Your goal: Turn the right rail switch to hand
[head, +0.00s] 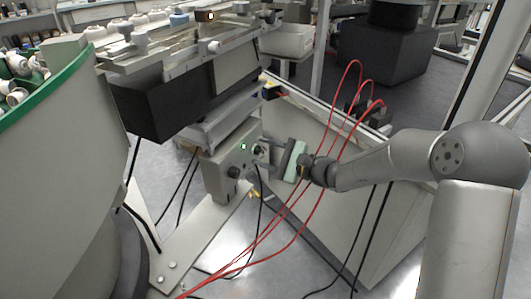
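A grey control box (223,178) stands on a post below the rail in the head view. A small green light (243,147) glows on its front face. A dark round knob (233,172) is at the lower left of the face. The right switch (258,152) is at the right side of the face, partly hidden by my fingers. My gripper (262,156) comes in from the right, with its fingers apart, one above and one below the right switch. I cannot tell whether they touch it, nor which way the switch points.
Red cables (322,172) arc close to my gripper and forearm. A pale panel (335,215) stands behind my arm. A large bowl feeder (60,170) with a green rim is at the left. The rail assembly (180,60) hangs above the box.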

